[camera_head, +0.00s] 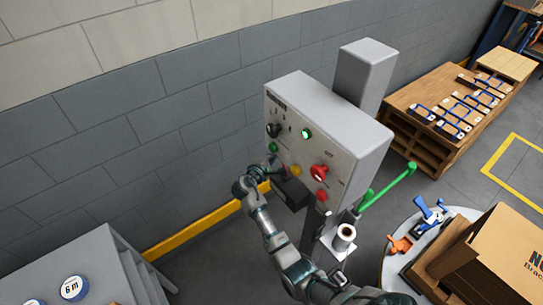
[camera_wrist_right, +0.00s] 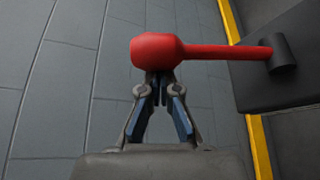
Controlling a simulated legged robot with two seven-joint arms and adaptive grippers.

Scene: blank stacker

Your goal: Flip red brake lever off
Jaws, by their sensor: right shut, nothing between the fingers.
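The red brake lever (camera_wrist_right: 158,49) shows in the right wrist view, with a thick knob at its left end. Its thin shaft runs right to a dark pivot (camera_wrist_right: 280,53) on a black box (camera_wrist_right: 275,85). My right gripper (camera_wrist_right: 160,77) is shut and empty, its fingertips right at the knob's underside in the picture; whether they touch it I cannot tell. In the head view my right gripper (camera_head: 272,171) is in front of the control panel (camera_head: 345,145), left of the black box (camera_head: 291,193). The lever is not clear there. My left gripper is not in view.
The panel carries a red switch (camera_head: 319,172), a green button (camera_head: 307,133) and other knobs close to my gripper. A green handle (camera_head: 388,186) sticks out at right. A round table (camera_head: 395,262) with a cardboard box (camera_head: 505,262) stands at lower right. A grey wall is behind.

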